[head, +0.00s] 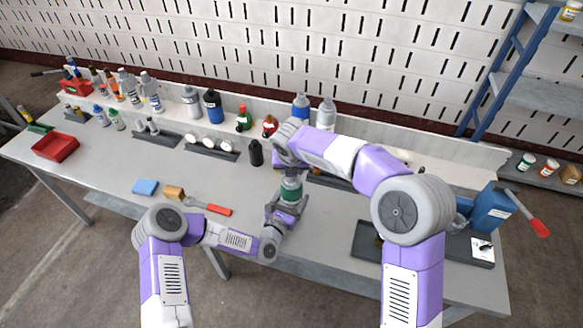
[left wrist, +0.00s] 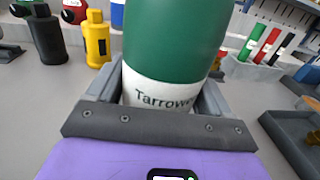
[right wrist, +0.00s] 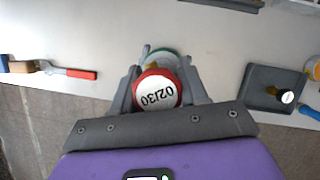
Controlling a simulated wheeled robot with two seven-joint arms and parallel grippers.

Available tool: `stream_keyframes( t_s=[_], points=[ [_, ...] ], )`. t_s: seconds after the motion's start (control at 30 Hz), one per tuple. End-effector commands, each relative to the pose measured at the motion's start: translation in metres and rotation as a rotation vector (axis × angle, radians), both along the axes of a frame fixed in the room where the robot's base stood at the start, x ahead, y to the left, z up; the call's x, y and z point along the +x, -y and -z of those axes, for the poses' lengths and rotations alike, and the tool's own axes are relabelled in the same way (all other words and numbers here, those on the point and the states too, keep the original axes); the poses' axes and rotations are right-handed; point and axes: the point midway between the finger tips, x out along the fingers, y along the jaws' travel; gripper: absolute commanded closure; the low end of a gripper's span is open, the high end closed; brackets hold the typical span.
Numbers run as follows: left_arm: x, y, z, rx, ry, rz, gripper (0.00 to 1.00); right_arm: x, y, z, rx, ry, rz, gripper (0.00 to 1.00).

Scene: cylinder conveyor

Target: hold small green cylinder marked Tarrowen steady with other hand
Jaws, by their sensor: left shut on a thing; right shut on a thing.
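The green cylinder marked Tarrowen (head: 290,190) stands above the front part of the bench, with its green body and white label band (left wrist: 158,95) in the left wrist view. My left gripper (head: 285,207) is shut on its lower part from the front side. My right gripper (head: 291,172) comes down from above and is shut on a round red-rimmed white top (right wrist: 157,91) marked 02/30. A green rim shows just behind that top in the right wrist view. The top appears to be at the cylinder's upper end, but whether it is one piece with it I cannot tell.
A black bottle (head: 256,153) and a yellow bottle (left wrist: 97,40) stand behind the cylinder. A grey tray (head: 470,252) and a blue container (head: 490,209) are at the right.

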Motion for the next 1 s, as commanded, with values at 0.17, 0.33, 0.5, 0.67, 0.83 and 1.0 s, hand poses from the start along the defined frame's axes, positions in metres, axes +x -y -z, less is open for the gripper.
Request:
stream_keyframes(
  t_s=[0.17,0.33,0.5,0.67,0.83,1.0],
  points=[
    [0.0003,0.0001,-0.0007,-0.001,0.002,0.000,0.56,-0.0001,0.0000,0.0002,0.000,-0.001,0.002,1.00],
    [0.0003,0.0001,-0.0006,-0.001,0.002,0.000,0.56,-0.0001,-0.0012,0.0003,0.000,-0.001,0.041,1.00],
    [0.0003,0.0001,-0.0007,-0.001,0.002,0.000,0.56,0.0002,-0.0021,0.0002,-0.002,0.001,0.255,1.00],
    [0.0002,0.0001,-0.0006,-0.001,0.002,0.000,0.56,0.0003,-0.0013,0.0007,-0.002,0.001,0.456,1.00],
    [0.0002,0.0001,-0.0006,-0.001,0.002,0.000,0.56,0.0002,-0.0001,0.0004,0.001,0.000,0.528,1.00],
    [0.0002,0.0001,-0.0006,-0.001,0.002,0.000,0.56,0.0001,0.0000,0.0004,0.001,-0.001,0.526,1.00]
  ],
)
